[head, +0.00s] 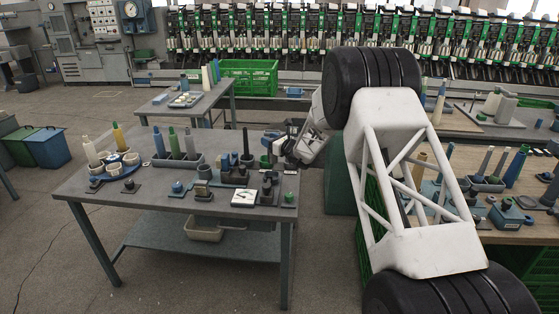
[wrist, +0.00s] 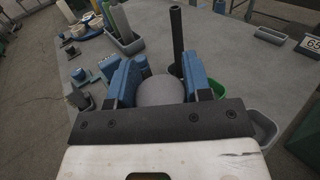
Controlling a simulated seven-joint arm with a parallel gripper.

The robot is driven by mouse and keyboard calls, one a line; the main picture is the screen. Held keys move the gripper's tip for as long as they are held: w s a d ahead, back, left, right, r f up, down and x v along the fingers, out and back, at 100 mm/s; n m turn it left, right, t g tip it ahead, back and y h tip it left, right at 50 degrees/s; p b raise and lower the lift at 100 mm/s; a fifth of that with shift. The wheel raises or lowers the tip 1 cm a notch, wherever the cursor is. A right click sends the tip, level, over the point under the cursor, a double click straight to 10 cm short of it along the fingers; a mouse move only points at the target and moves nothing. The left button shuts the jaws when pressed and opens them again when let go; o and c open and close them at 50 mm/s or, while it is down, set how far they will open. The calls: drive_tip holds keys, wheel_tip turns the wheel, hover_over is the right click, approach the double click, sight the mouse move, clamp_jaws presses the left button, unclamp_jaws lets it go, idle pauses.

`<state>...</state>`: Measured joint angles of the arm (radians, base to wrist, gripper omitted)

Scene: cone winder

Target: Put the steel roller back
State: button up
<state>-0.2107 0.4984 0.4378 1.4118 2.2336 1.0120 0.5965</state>
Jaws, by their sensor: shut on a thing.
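My gripper (wrist: 158,80) shows in the wrist view with its two blue fingers on either side of a grey, round-ended thing, which I take to be the steel roller (wrist: 160,91). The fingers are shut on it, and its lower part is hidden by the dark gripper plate. In the head view my gripper (head: 277,148) is over the right back part of the grey table (head: 120,195).
A tall black rod (head: 246,141) stands close to my gripper; it also shows in the wrist view (wrist: 176,40). A grey tray with upright cones (head: 174,143) and a blue round base with cups (head: 119,172) stand left.

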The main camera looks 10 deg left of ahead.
drive_tip(key=d+f, duration=0.1)
drive_tip(key=d, duration=0.7)
drive_tip(key=shift+w+d, duration=0.4)
drive_tip(key=shift+w, duration=0.05)
drive_tip(key=shift+f, duration=0.1)
wheel_tip(320, 180, down, 6)
drive_tip(key=shift+f, duration=0.15)
drive_tip(key=shift+f, duration=1.9)
drive_tip(key=shift+f, duration=0.1)
drive_tip(key=o, duration=1.2)
